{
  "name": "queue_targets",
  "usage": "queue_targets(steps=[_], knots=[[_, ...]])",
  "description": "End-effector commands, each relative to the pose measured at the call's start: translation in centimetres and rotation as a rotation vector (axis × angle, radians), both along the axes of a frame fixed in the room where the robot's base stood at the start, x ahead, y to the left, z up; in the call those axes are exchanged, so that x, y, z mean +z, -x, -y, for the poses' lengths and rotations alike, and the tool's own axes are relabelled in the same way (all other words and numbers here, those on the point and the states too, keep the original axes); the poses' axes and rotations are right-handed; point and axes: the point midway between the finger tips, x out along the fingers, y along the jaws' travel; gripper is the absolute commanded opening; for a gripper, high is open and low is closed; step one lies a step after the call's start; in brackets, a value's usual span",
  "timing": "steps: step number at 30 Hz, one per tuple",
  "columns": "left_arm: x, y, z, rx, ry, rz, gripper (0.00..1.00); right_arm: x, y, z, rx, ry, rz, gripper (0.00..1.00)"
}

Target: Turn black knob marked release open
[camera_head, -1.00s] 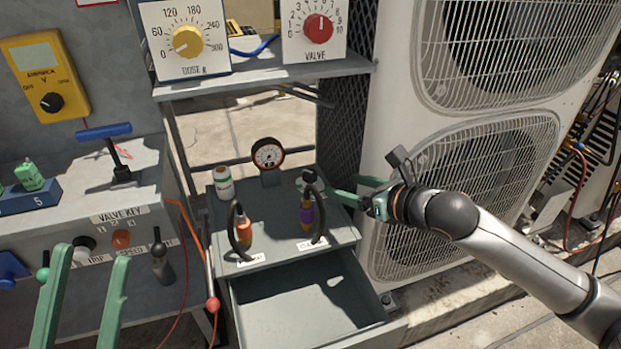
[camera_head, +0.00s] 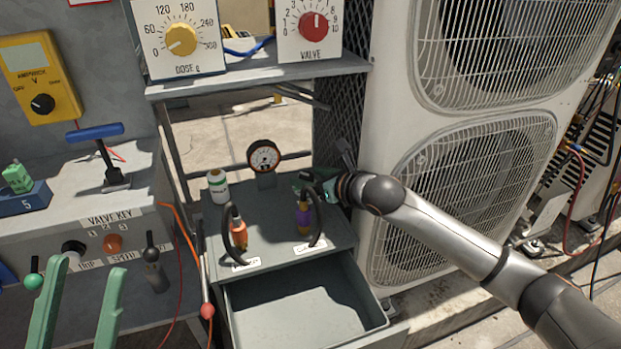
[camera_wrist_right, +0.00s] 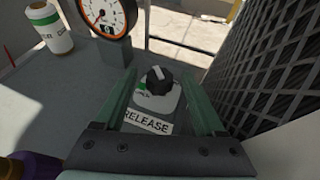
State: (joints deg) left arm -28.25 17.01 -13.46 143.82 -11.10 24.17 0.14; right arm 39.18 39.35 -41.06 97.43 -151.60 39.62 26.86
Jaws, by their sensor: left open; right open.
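The black knob (camera_wrist_right: 159,80) sits on a small light base on the grey cart top, behind a label reading RELEASE (camera_wrist_right: 147,122), in the right wrist view. My right gripper (camera_wrist_right: 155,82) is open, with one green finger on each side of the knob; I cannot tell whether either finger touches it. In the head view my right gripper (camera_head: 315,182) is at the back right of the cart top and hides most of the knob. My left gripper (camera_head: 78,300) is open and empty at the lower left, in front of the grey panel.
A pressure gauge (camera_head: 264,157) and a white-green bottle (camera_head: 218,186) stand left of the knob. Orange (camera_head: 238,230) and purple (camera_head: 304,217) handled connectors stand in front. A mesh panel (camera_head: 341,110) and condenser (camera_head: 470,170) border the right. An open drawer (camera_head: 300,312) lies below.

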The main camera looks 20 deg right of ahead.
Motion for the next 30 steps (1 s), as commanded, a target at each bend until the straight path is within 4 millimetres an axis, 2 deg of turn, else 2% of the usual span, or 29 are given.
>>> queue_targets(steps=[9,27,28,30], knots=[[-0.04,-0.02,0.05,-0.002,0.000,-0.002,0.50,-0.01,-0.16,-0.09,0.001,-0.001,0.001,0.71],[-0.05,-0.02,0.05,-0.002,-0.002,-0.001,0.50,-0.04,-0.13,-0.07,0.001,-0.001,0.000,0.03],[-0.05,-0.02,0.05,-0.002,-0.003,-0.001,0.50,-0.04,-0.12,-0.07,0.001,-0.001,0.000,0.00],[-0.05,-0.02,0.05,-0.002,-0.003,-0.001,0.50,-0.04,-0.13,-0.08,0.001,-0.001,0.000,0.00]])
